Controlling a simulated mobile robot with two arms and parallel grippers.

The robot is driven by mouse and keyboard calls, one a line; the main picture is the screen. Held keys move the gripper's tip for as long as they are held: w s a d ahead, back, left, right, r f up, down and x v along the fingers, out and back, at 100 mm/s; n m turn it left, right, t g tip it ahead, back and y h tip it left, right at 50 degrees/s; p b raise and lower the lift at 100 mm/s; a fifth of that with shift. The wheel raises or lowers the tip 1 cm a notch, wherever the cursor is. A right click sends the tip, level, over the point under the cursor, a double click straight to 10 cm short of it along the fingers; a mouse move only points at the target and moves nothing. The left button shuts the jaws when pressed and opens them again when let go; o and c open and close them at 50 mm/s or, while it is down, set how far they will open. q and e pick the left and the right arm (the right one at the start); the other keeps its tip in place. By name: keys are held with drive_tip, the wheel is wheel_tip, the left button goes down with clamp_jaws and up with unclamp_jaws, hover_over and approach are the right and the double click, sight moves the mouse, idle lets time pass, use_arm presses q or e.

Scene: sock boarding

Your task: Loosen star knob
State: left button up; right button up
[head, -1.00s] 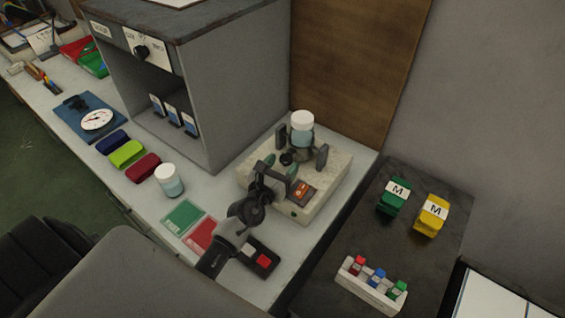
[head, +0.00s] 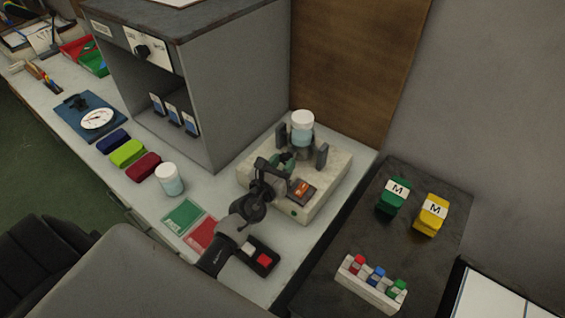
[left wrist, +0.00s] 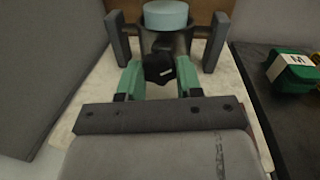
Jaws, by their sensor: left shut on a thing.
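The star knob (left wrist: 158,67) is black, with a light mark on its face. It sits at the front of the dark holder under the jar in the left wrist view. My left gripper (left wrist: 159,72) has its green fingers on both sides of the knob, shut on it. In the head view my left gripper (head: 287,160) reaches the holder from the front, and the knob is hard to make out there. The jar (head: 302,130) has a white lid and pale blue contents, and stands upright in the holder. My right gripper is in neither view.
The holder stands between two dark posts on a cream machine base (head: 327,184) with an orange-lit switch (head: 301,189). Another jar (head: 169,180) stands on the bench left of it. A grey cabinet (head: 235,100) rises behind left. A dark side table (head: 375,235) lies right.

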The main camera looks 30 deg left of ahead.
use_arm(q)
drive_tip(key=n+p, duration=0.2)
drive_tip(key=n, duration=0.2)
drive_tip(key=shift+r+g, duration=0.2)
drive_tip(key=shift+g, duration=0.1)
drive_tip(key=n+p, duration=0.2)
drive_tip(key=n, duration=0.2)
drive_tip(key=shift+f+n+h, duration=0.1)
drive_tip(key=shift+n+h, duration=0.3)
drive_tip(key=shift+n, duration=0.3)
drive_tip(key=o, duration=0.9)
drive_tip(key=shift+a, duration=0.1)
drive_tip(key=shift+o, duration=0.2)
drive_tip(key=s+r+b, duration=0.1)
drive_tip(key=s, duration=0.9)
drive_tip(key=shift+s+a, duration=0.35)
drive_tip(key=shift+s, duration=0.05)
